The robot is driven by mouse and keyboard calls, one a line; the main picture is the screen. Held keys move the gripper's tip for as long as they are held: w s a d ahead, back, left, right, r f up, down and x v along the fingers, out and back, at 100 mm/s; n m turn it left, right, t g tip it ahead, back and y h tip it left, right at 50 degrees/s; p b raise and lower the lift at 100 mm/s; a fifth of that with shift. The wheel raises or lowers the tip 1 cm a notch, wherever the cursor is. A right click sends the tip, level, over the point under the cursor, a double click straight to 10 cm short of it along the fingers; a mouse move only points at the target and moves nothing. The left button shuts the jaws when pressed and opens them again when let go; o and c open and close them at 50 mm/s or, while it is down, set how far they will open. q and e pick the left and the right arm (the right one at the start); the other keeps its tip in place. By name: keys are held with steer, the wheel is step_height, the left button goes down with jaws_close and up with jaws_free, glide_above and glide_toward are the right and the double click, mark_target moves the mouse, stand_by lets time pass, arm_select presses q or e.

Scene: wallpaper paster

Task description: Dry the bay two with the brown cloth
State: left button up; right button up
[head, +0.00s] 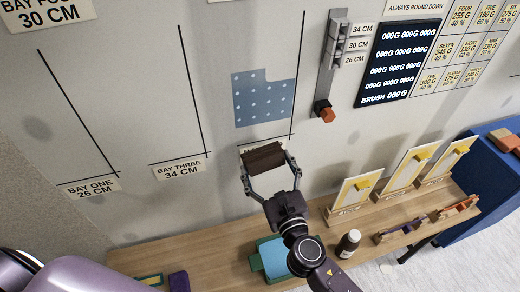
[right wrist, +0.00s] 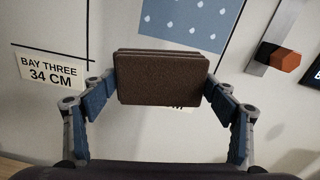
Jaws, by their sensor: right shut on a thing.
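My right gripper (head: 266,160) is shut on the brown cloth (head: 263,157), a folded, block-like pad held between its fingertips. The cloth also shows large in the right wrist view (right wrist: 160,78), in front of the wall. Bay two is the wall strip between two black lines, right of the bay three label (head: 180,169). A blue dotted paper piece (head: 262,98) with a notched top right corner is on it, just above the cloth. The bay two label is mostly hidden behind the cloth. Whether cloth and wall touch I cannot tell. My left gripper is not in view.
A wooden table (head: 210,242) runs below the wall. A grey rail with an orange knob (head: 325,112) is right of the paper. A blue cabinet (head: 485,190) stands far right.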

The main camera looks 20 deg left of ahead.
mark_target(260, 148)
steer(key=shift+w+a+f, duration=0.1)
steer(key=shift+w+a, duration=0.1)
steer(key=shift+w, duration=0.15)
steer(key=shift+s+d+r, duration=0.2)
steer(key=shift+r, duration=0.05)
steer(key=shift+s+d+r, duration=0.15)
steer(key=shift+s, duration=0.2)
steer(key=shift+w, duration=0.2)
steer(key=x, duration=0.5)
steer(key=shift+s, duration=0.1)
steer(key=shift+w+a+b, duration=0.4)
steer(key=shift+w+a, duration=0.05)
steer(key=shift+w, duration=0.15)
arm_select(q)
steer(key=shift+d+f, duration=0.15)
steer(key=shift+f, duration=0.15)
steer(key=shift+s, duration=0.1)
